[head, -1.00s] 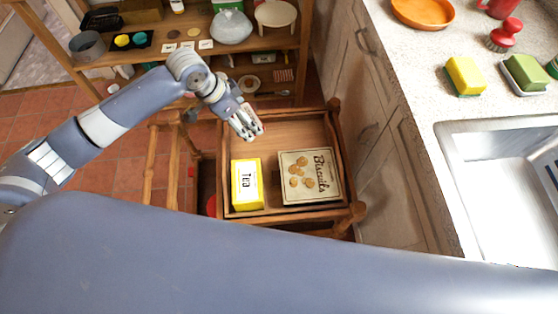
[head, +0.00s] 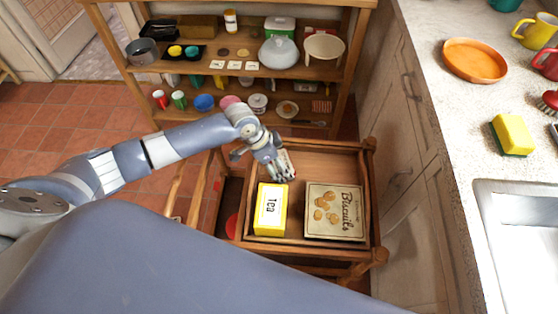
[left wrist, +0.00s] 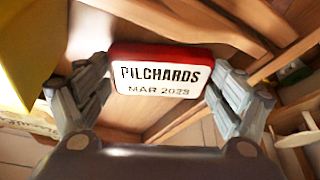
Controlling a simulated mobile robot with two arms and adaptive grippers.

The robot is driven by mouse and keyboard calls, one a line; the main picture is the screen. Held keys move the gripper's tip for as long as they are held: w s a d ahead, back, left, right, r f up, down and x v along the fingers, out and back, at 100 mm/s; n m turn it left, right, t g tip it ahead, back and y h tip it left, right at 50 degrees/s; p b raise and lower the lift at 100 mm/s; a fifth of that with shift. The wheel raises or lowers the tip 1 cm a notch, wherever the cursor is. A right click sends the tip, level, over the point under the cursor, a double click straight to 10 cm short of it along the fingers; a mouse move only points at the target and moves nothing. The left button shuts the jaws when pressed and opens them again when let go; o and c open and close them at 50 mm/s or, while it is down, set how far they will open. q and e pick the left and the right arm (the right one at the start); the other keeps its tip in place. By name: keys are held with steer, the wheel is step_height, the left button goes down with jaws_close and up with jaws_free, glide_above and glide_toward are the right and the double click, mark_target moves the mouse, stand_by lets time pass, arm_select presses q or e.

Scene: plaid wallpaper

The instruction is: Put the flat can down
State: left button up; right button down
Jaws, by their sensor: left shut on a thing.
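The flat can (left wrist: 160,78) is white with a red rim and reads "PILCHARDS MAR 2023" in the left wrist view. My left gripper (left wrist: 158,95) is shut on it, with a finger at each side. In the head view my left gripper (head: 284,172) is over the left part of the wooden trolley's top tray (head: 330,160), behind the tea box. Only a small part of the can shows there. Whether the can touches the tray floor cannot be told. My right gripper is not in view.
A yellow tea box (head: 270,208) and a biscuit tin (head: 334,212) stand in the tray's front half. The tray's back right is bare. Shelves (head: 240,70) with several goods stand behind. A counter with a sink (head: 520,240) is at the right.

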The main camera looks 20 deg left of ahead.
arm_select(q)
steer(key=o, duration=1)
steer(key=shift+f, duration=0.15)
steer(key=shift+s+a+r, duration=0.1)
steer(key=shift+a+r, duration=0.05)
steer(key=shift+r, duration=0.35)
steer(key=p+v, duration=0.1)
steer(key=v, duration=1)
steer(key=shift+r, duration=0.2)
steer(key=shift+s, duration=0.1)
